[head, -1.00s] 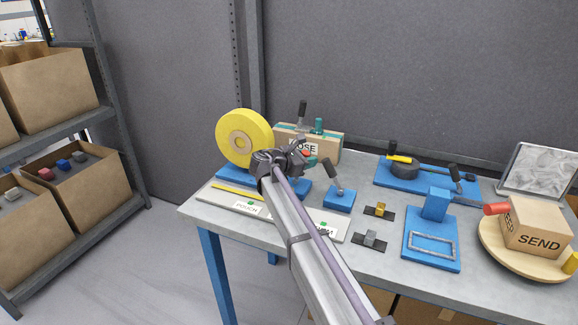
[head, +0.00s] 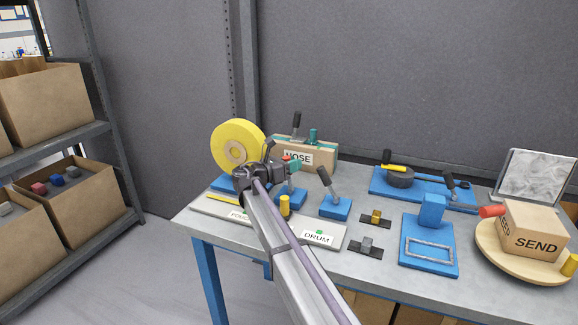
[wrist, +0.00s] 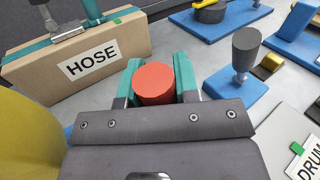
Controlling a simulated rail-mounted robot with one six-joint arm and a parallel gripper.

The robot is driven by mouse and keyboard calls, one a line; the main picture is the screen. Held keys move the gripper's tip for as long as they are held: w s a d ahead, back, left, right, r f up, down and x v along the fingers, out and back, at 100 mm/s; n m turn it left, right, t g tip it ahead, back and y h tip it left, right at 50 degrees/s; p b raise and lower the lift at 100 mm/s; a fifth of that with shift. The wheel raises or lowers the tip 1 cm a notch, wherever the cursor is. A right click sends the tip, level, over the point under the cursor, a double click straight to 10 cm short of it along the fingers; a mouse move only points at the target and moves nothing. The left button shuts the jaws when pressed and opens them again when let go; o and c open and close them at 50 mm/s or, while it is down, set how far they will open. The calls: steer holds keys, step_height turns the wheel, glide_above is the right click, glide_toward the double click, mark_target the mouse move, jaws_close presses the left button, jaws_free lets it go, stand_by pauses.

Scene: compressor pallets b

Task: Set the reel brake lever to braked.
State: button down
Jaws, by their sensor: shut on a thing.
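The yellow reel (head: 238,145) stands upright on a blue base at the left of the bench. My gripper (head: 289,163) is just right of it, in front of the HOSE box. In the wrist view its green-lined fingers are shut on a red cylindrical knob (wrist: 154,86), which appears to be the grip of the reel brake lever. The lever's shaft and pivot are hidden under the knob and my gripper. In the head view only a little red shows between the fingers. I cannot tell the lever's setting.
The HOSE box (head: 318,156) stands close behind. A black-gripped lever on a blue block (head: 335,207) is close on the right. A yellow post (head: 284,205) and the DRUM card (head: 317,237) are in front. The SEND box (head: 533,230) is far right.

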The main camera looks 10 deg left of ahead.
steer(key=c, duration=0.8)
jaws_free()
steer(key=shift+c, duration=0.2)
steer(key=v, duration=1.1)
steer(key=shift+w, duration=0.1)
